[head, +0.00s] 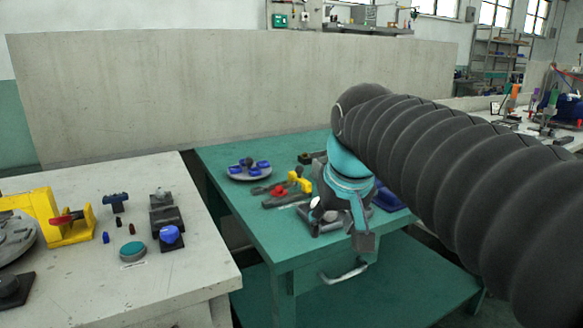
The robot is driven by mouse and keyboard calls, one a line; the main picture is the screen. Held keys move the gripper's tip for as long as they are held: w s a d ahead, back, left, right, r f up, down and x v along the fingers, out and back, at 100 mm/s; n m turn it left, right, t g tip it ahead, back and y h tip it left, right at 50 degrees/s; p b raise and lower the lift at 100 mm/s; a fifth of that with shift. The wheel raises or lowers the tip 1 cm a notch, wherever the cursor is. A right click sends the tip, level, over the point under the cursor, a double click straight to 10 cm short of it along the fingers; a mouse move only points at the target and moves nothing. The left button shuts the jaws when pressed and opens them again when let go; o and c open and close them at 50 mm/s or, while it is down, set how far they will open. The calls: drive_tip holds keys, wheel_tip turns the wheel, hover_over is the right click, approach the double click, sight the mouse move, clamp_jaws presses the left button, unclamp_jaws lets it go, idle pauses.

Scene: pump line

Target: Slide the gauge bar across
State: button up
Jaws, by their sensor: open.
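My gripper (330,222) is at the end of my dark ribbed arm, pointing down over the front part of the green table (310,252). It is open, and its fingers are small and partly hidden by the teal wrist. Just left of it, a low grey fixture (270,188) with a yellow bracket (300,182) and a red knob (279,191) lies on the table. A thin pale bar (289,204) lies close in front of this fixture; I cannot tell whether it is the gauge bar. My wrist and arm hide the table to the right.
A round grey plate (249,172) with blue parts sits at the table's back left. A blue tray-like thing (388,200) shows right of my wrist. The pale table (95,285) at left, across a gap, holds a yellow frame (62,222) and several small parts. A pale partition (190,95) stands behind.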

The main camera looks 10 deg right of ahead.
drive_tip(key=w+r, duration=0.9)
drive_tip(key=w, duration=0.3)
approach(300, 166)
drive_tip(key=shift+m+g, duration=0.3)
drive_tip(key=shift+m, duration=0.1)
drive_tip(key=b+x, duration=0.1)
drive_tip(key=x, duration=0.4)
drive_tip(key=b+x, duration=0.2)
drive_tip(key=x, duration=0.3)
drive_tip(key=shift+w+a, duration=0.1)
drive_tip(key=shift+w, duration=0.2)
drive_tip(key=shift+c, duration=0.2)
clamp_jaws()
